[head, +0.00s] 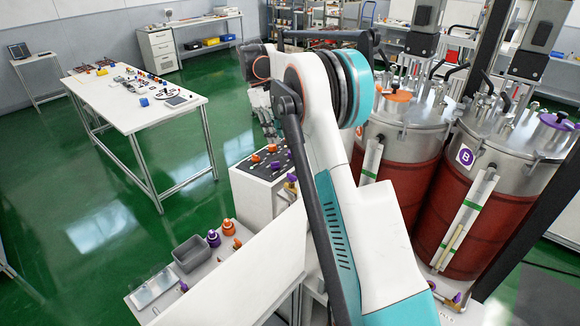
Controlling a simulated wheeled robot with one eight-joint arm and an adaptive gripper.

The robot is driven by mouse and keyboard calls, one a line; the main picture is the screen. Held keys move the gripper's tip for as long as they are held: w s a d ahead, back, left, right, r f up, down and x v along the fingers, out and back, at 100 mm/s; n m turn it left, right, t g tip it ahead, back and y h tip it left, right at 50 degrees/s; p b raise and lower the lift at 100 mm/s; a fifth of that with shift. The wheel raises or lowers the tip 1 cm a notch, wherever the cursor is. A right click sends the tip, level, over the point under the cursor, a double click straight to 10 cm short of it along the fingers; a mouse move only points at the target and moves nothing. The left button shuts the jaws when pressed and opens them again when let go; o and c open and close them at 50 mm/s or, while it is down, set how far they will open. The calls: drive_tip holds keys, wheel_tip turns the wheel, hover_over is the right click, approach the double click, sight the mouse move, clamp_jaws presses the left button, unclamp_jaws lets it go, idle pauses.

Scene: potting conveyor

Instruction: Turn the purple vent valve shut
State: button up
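Several purple parts show, and I cannot tell which is the vent valve. One purple knob (557,121) sits on the lid of the right tank (440,215), which bears a purple B label. Small purple knobs (289,153) stand beside orange ones on the dark top of a white control box (262,168). Another small purple part (457,298) is low at the foot of the right tank. My gripper (263,112) seems to be the small grey end beyond my arm's elbow, above and behind the control box. It is small and partly hidden, so its fingers are unclear.
A left tank (408,180) with an orange lid knob (398,96) stands beside the right tank. A low bench holds a grey bin (188,253) and purple and orange fittings (213,238). A white table (130,105) stands further left; green floor between is clear.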

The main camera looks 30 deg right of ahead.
sight(292, 175)
drive_tip(key=x, duration=1.3)
drive_tip(key=shift+s+f, duration=0.15)
drive_tip(key=shift+f, duration=0.25)
drive_tip(key=shift+c, duration=0.3)
clamp_jaws()
